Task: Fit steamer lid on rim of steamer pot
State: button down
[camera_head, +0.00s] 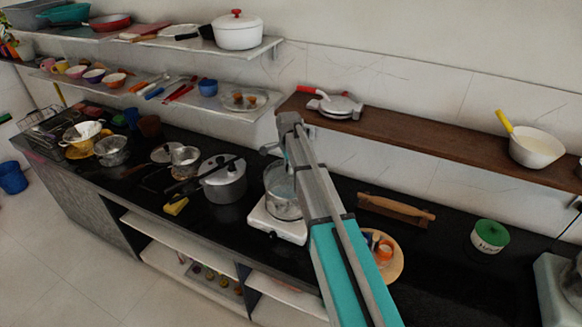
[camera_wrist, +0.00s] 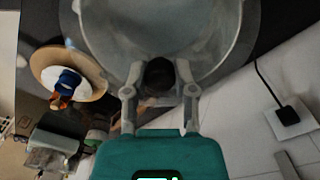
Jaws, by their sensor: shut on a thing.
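The steamer lid (camera_wrist: 158,30) is a round, greyish, partly see-through disc with a black knob (camera_wrist: 158,75), filling the top of the wrist view. My gripper (camera_wrist: 159,92) is shut on this knob, one finger on each side. In the head view my gripper (camera_head: 272,150) is above the steamer pot (camera_head: 284,207), a grey metallic pot on a white stove (camera_head: 275,224). My arm hides the pot's right side. Lid and pot blend together in the head view, so I cannot tell whether the lid touches the rim or is level.
A lidded pressure cooker (camera_head: 222,180) stands left of the stove. A round wooden board (camera_head: 396,262) with small things and a rolling pin (camera_head: 396,207) lie to the right. A brown shelf (camera_head: 420,135) runs behind. A green-lidded tub (camera_head: 489,236) stands farther right.

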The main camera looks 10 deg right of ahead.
jog(key=shift+f+b, duration=0.5)
jog(key=shift+f, duration=0.25)
jog(key=shift+f+b, duration=0.35)
jog(key=shift+b, duration=0.05)
dwell(0.8)
jog(key=shift+r+p, duration=0.5)
dwell(0.7)
jog(key=shift+f+b, duration=0.7)
jog(key=shift+f, duration=0.05)
dwell(1.2)
jog(key=shift+c, duration=1.8)
grip_release()
